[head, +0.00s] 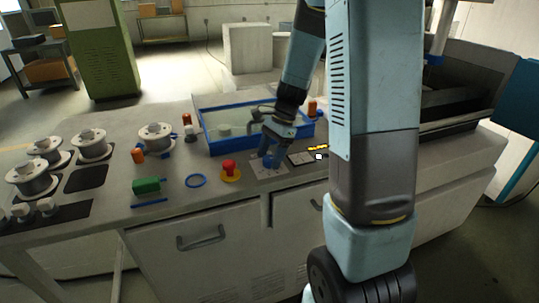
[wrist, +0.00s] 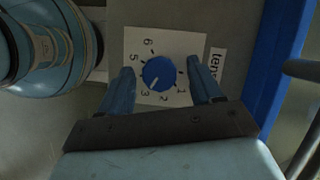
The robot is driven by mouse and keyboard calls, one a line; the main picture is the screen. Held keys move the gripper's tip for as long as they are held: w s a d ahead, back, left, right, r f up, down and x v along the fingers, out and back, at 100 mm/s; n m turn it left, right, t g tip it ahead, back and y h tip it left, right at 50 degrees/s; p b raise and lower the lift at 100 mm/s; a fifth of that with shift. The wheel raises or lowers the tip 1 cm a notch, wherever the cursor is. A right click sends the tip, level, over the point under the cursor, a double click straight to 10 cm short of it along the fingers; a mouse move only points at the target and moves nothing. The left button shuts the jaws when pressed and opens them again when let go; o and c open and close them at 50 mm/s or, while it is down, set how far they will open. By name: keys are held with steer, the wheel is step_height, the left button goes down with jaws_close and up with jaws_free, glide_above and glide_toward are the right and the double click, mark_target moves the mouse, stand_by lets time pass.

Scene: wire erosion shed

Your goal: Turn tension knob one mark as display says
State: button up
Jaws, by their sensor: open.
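The blue tension knob (wrist: 158,73) sits on a white dial plate (wrist: 135,40) with printed numbers, beside a partly seen label starting "ten" (wrist: 216,62). Its white pointer line faces the lower left, near the 3. The 4 is not visible. My gripper (wrist: 161,67) is open, one finger on each side of the knob, with gaps showing. In the head view my gripper (head: 271,151) is low over the knob (head: 270,162), partly covering it. A small display with orange text (head: 318,148) is right of the plate; its text is too small to read.
A red button on a yellow base (head: 230,170) is left of the dial. A blue-framed tank (head: 213,150) lies behind it. A blue ring (head: 196,181), a green block (head: 147,186) and several wire spools (head: 90,145) are further left. My arm hides part of the bench's right side.

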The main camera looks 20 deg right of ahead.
steer(key=shift+c, duration=0.5)
steer(key=c, duration=0.9)
steer(key=shift+a, duration=0.1)
steer(key=shift+c, duration=0.3)
steer(key=shift+n, duration=0.3)
steer(key=n+g, duration=0.1)
steer(key=n, duration=0.2)
steer(key=shift+w+h, duration=0.15)
steer(key=shift+h, duration=0.25)
steer(key=shift+n+g+h, duration=0.5)
steer(key=shift+n+g, duration=0.2)
steer(key=shift+n, duration=1.4)
steer(key=shift+w, duration=0.1)
